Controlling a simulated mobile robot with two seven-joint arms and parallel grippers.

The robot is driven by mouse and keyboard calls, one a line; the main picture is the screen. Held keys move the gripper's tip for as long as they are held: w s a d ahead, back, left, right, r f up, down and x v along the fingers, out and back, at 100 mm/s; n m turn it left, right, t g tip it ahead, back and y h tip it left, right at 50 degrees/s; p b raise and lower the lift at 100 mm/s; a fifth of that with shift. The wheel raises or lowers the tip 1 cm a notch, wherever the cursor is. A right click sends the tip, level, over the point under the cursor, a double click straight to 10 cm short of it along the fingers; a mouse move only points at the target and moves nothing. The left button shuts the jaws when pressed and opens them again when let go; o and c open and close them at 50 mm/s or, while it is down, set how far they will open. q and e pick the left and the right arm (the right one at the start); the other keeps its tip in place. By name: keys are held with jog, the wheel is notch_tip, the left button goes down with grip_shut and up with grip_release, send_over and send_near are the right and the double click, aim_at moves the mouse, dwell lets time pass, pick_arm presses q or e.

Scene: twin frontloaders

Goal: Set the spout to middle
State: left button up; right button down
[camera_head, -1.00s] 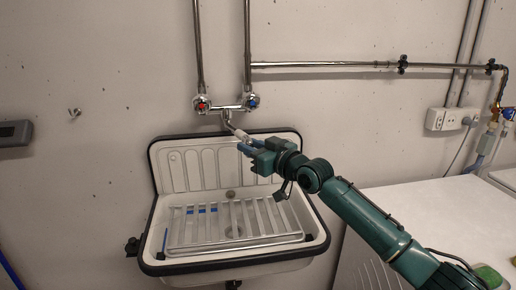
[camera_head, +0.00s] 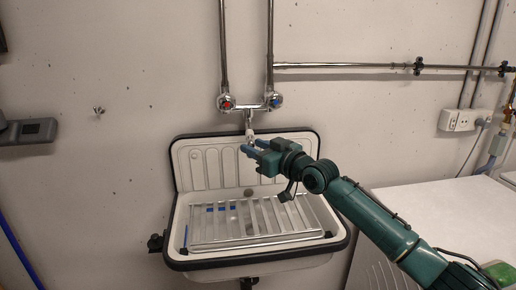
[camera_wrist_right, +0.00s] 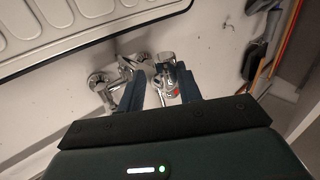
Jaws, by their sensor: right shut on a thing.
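The spout (camera_head: 250,127) hangs below the chrome tap body (camera_head: 250,107) on the wall, over the sink. In the head view it points almost straight out and down, about midway between the red-marked tap (camera_head: 227,103) and the blue-marked tap (camera_head: 275,101). My right gripper (camera_head: 250,148) is shut on the spout near its lower end. In the right wrist view the gripper's two blue fingers (camera_wrist_right: 160,92) are in front of the taps, and the exact grip is partly hidden. My left gripper is not in view.
The white sink (camera_head: 185,160) with a dark rim stands below, with a slatted rack (camera_head: 250,220) in it. Pipes (camera_head: 345,66) run along the wall. A white surface (camera_head: 440,210) is at right, under my right arm.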

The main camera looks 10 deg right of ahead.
jog(key=shift+a+r, duration=0.2)
jog(key=shift+r, duration=0.05)
jog(key=c, duration=1.4)
grip_release()
jog(key=shift+w+a+f, duration=0.1)
jog(key=shift+w+a, duration=0.05)
jog(key=shift+d+f, duration=0.15)
jog(key=shift+d, duration=0.1)
jog(key=b+v, duration=0.1)
jog(key=v, duration=1.2)
jog(key=shift+b, duration=0.35)
jog(key=shift+c, duration=0.2)
